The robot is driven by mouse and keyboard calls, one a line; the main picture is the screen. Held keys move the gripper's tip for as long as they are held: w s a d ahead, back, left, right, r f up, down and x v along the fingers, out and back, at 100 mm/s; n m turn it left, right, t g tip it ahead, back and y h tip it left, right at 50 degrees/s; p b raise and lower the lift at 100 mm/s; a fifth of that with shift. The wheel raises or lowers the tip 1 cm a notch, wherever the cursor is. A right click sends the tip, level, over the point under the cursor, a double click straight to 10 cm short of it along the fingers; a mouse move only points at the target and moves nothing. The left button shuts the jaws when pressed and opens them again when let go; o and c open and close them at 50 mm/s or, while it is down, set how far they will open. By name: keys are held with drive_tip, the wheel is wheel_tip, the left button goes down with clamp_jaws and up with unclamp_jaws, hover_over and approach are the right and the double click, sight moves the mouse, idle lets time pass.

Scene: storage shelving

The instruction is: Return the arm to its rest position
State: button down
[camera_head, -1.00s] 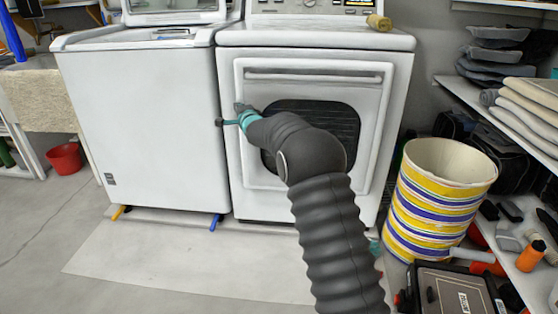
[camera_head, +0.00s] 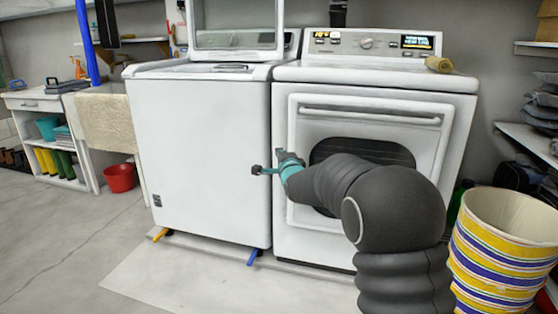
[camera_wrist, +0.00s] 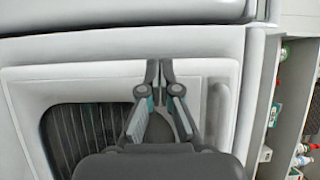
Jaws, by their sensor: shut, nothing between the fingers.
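My arm (camera_head: 398,205) reaches from the lower right, bent at a large dark joint, in front of the dryer. My gripper (camera_head: 257,170) points left in the head view, in front of the gap between the washer and the dryer. Its fingers are together with nothing between them. In the wrist view my gripper (camera_wrist: 161,70) shows its fingertips meeting, with the dryer door behind them. I cannot tell how far the tips are from the door.
A white washer (camera_head: 200,150) with its lid up stands left of the white dryer (camera_head: 455,120). A striped bin (camera_head: 500,245) stands close to my arm at the right. A red bucket (camera_head: 119,178) is at the left. The floor (camera_head: 70,245) at front left is clear.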

drive_tip(key=s+d+f+n+g+h, duration=0.35)
drive_tip(key=s+f+n+g, duration=0.55)
drive_tip(key=s+f, duration=0.55)
drive_tip(key=s+d+r+n+p, duration=0.2)
drive_tip(key=s+d+r, duration=0.2)
drive_tip(key=s, duration=0.9)
drive_tip(key=s+d+r+n+g+h+p, duration=0.1)
drive_tip(key=s+d+r, duration=0.3)
drive_tip(key=s+d, duration=0.4)
drive_tip(key=s+d+r+n+g+p, duration=0.1)
drive_tip(key=s+d+r, duration=0.3)
drive_tip(key=s, duration=1.4)
drive_tip(key=shift+d+r+n+h+p, duration=0.25)
drive_tip(key=shift+d+n+h+p, duration=0.1)
drive_tip(key=shift+d+n+p, duration=0.65)
drive_tip(key=shift+d, duration=0.15)
